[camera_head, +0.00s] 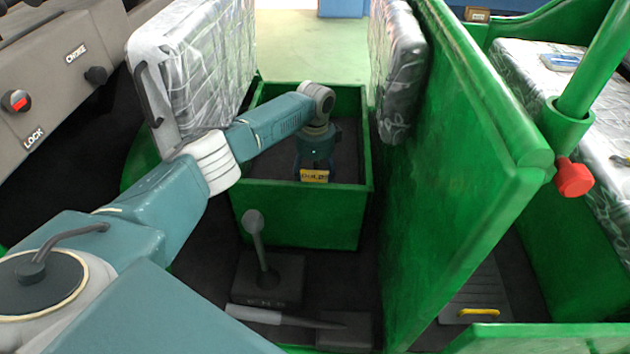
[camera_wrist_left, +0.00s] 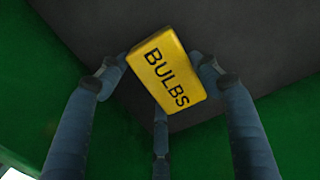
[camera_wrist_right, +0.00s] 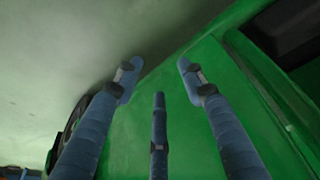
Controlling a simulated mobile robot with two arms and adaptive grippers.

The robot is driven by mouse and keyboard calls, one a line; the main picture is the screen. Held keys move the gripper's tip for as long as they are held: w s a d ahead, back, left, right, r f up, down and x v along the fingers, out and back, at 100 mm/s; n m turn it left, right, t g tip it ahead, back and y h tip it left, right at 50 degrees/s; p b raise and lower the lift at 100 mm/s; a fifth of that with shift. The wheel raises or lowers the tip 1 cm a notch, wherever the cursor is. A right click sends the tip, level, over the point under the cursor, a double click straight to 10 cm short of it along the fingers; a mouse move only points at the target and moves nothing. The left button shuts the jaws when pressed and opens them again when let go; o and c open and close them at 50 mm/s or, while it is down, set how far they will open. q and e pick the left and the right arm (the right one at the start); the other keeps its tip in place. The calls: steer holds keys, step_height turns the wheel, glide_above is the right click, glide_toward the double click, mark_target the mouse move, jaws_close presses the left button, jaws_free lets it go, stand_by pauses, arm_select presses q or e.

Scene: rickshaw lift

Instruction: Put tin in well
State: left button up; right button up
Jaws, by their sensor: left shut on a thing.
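The tin is a small yellow box marked BULBS (camera_wrist_left: 168,70); it also shows in the head view (camera_head: 314,176). My left gripper (camera_wrist_left: 163,80) is shut on the tin, with fingers on either side of it. In the head view my left gripper (camera_head: 315,165) is within the outline of the green-walled well (camera_head: 300,215), which has a dark floor. How far the tin is above that floor I cannot tell. My right gripper (camera_wrist_right: 155,75) shows only in the right wrist view, with its fingers apart and nothing between them, near a green panel.
A wrapped seat back (camera_head: 190,75) stands left of the well and another (camera_head: 398,70) right of it. A tall green partition (camera_head: 460,150) rises on the right. A lever (camera_head: 257,240) stands in front of the well.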

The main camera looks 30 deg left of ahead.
mark_target(315, 180)
arm_select(q)
steer(key=shift+f, duration=0.15)
steer(key=o, duration=1.2)
step_height(315, 180, up, 6)
steer(key=shift+f+p, duration=0.15)
steer(key=shift+p, duration=0.8)
step_height(315, 180, up, 7)
steer(key=p, duration=0.1)
steer(key=shift+f, duration=0.15)
arm_select(e)
steer(key=x, duration=0.5)
steer(key=shift+a+f, duration=0.1)
steer(key=shift+f, duration=0.25)
